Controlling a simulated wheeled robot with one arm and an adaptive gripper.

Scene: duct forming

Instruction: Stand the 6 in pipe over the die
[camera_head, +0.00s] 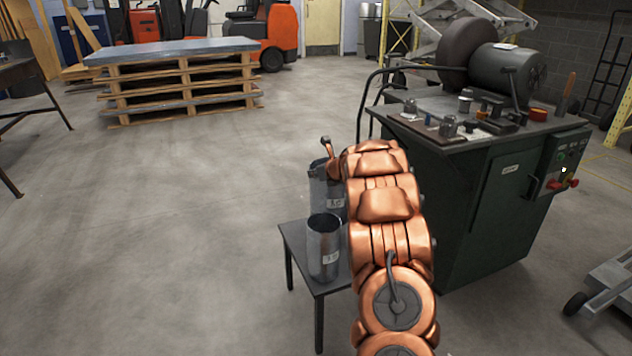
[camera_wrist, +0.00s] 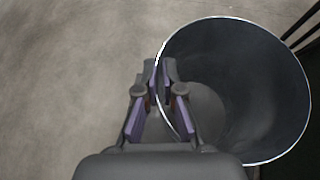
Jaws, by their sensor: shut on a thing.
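In the head view a grey metal pipe (camera_head: 318,192) with a small label stands upright below the end of my arm, partly hidden by it. A second labelled metal pipe (camera_head: 324,248) is upright on a small dark table, nearer to me. The labels are too small to read surely. In the wrist view my gripper (camera_wrist: 165,78) is shut on the left rim of an open pipe (camera_wrist: 255,75), one finger inside and one outside the wall. The held pipe appears to be the farther one. My fingers are hidden in the head view. I cannot make out the die.
The small table (camera_head: 290,238) stands left of a green machine bench (camera_head: 470,210), whose top holds a motor, tools and small parts. A dark rail (camera_head: 362,100) rises at the bench's left edge. A pallet stack (camera_head: 180,85) is farther back.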

